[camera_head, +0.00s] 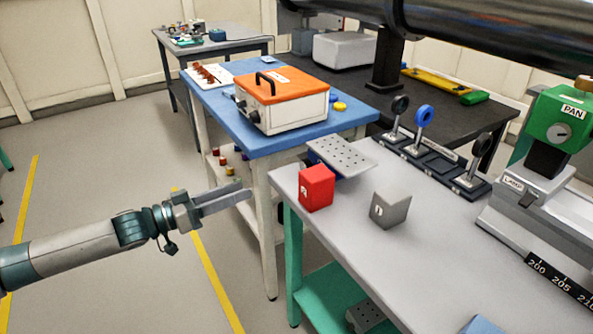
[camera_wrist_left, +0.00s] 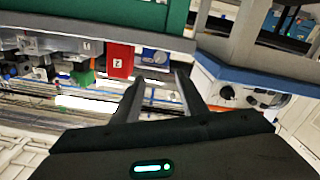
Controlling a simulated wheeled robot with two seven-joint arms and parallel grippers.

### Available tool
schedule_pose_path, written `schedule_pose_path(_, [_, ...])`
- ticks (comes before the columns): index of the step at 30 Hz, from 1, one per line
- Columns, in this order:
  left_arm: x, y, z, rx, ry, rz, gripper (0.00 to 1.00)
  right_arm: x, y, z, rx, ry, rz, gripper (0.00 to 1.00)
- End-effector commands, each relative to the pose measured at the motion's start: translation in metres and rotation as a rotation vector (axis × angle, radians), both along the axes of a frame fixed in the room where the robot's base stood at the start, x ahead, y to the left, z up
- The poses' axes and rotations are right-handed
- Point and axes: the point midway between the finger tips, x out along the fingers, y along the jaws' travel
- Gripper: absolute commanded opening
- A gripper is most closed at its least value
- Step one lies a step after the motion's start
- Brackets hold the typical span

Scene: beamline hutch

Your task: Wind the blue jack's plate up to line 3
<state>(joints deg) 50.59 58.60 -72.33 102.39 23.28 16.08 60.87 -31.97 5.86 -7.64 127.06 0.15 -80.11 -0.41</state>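The blue jack (camera_head: 318,155) stands at the far left corner of the grey table, with a tilted-looking perforated grey plate (camera_head: 343,156) on top. Its scale lines and knob cannot be read in the head view. A blue body with a pale round part, probably this jack (camera_wrist_left: 155,57), shows upside down in the left wrist view beside the red block. My left gripper (camera_head: 246,189) is out over the floor, left of the grey table and apart from the jack. Its fingers (camera_wrist_left: 160,78) are apart with nothing between them. My right gripper is not in view.
A red block (camera_head: 316,188) and a grey block (camera_head: 390,208) stand on the grey table (camera_head: 420,260) near the jack. Ring-topped posts (camera_head: 422,117) stand behind. The blue table (camera_head: 300,140) with an orange-lidded box (camera_head: 285,100) is close behind the jack. A dark pipe (camera_head: 500,30) crosses above.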

Motion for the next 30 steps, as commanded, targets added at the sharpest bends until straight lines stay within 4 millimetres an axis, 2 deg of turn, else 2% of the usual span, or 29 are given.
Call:
schedule_pose_path(5, [0.005,-0.007,0.000,-0.002,0.000,-0.001,0.39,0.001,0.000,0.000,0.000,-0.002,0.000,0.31])
schedule_pose_path(10, [0.016,-0.023,0.000,-0.002,0.001,-0.001,0.39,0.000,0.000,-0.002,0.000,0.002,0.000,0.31])
schedule_pose_path(30, [0.084,-0.117,0.001,-0.003,0.002,-0.001,0.39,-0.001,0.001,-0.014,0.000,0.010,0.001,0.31])
